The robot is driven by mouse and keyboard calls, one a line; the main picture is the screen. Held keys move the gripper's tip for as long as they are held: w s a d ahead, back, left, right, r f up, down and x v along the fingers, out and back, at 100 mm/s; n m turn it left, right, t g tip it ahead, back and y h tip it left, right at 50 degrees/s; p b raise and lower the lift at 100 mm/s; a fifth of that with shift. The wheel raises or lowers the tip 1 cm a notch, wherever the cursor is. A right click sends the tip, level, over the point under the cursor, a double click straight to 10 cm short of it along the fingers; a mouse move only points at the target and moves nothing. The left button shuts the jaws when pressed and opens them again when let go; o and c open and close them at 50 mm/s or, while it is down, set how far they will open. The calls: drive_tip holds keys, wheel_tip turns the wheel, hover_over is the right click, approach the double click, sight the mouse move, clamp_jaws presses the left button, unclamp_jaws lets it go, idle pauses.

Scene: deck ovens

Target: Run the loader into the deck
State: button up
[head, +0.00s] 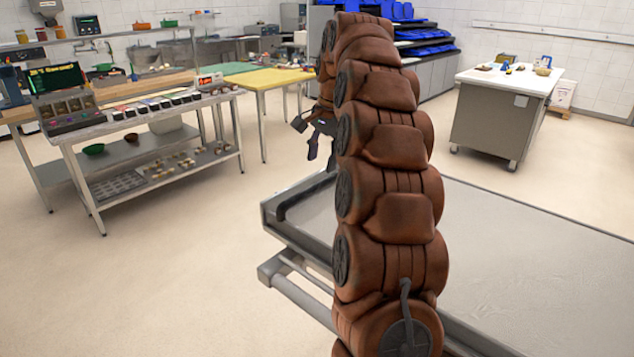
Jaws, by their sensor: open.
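What looks like the loader (500,250) is a long grey flat bed with raised metal edges, running from the centre to the right edge of the head view. A dark bent bar, possibly its handle (296,197), lies along its left end. My gripper (308,138) is open and empty, above and beyond the bed's left end, with its dark fingers pointing down and left. It appears apart from the bar. My brown arm hides the middle of the bed and part of the gripper. The oven deck is not in view.
A metal rail (285,283) juts out below the bed's left end. A steel shelf table (145,122) with small containers stands at left, a yellow-topped table (262,79) behind it. A wheeled white-topped counter (505,85) stands at back right. The floor at left is clear.

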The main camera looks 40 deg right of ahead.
sight(316, 184)
drive_tip(key=shift+w+a+f+p, duration=0.1)
drive_tip(key=shift+w+f+p, duration=0.15)
drive_tip(key=shift+f, duration=1)
drive_tip(key=shift+w+a+f+p, duration=0.1)
drive_tip(key=shift+w+f+p, duration=0.2)
drive_tip(key=shift+f, duration=0.9)
drive_tip(key=shift+w+a+f+p, duration=0.1)
drive_tip(key=shift+f+p, duration=0.25)
drive_tip(key=shift+f, duration=0.9)
clamp_jaws()
